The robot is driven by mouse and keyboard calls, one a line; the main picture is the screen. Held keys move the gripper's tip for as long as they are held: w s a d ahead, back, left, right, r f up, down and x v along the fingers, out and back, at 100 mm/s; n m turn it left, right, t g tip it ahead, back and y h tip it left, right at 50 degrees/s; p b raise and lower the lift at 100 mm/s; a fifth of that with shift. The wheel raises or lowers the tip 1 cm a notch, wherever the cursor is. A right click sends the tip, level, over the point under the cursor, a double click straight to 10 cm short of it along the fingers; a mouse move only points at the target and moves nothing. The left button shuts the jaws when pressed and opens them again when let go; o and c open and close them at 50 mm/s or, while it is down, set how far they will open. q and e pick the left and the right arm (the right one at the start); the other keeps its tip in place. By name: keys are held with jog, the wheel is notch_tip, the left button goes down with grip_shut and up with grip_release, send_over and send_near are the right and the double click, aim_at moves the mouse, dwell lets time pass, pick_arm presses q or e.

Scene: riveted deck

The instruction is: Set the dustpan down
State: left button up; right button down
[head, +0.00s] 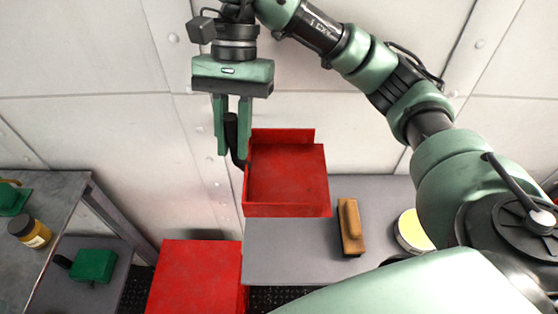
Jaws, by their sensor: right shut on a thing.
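My right gripper (233,150) points down and is shut on the black handle (233,140) of a red dustpan. The dustpan (288,175) has a flat pan with raised walls, and it hangs to the right of the fingers. It is in front of the wall and covers the back left part of a grey surface (290,255). It looks held above that surface, but the gap is hard to judge. My left gripper is not in view.
A wooden brush (351,228) and a round yellow-topped tub (413,230) are on the grey surface, right of the dustpan. A red box (195,275) stands at its left.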

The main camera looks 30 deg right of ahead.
notch_tip(320, 180, down, 20)
jog(key=p, duration=0.3)
jog(key=shift+p, duration=0.3)
jog(key=shift+f, duration=0.1)
jog(key=c, duration=1.3)
grip_release()
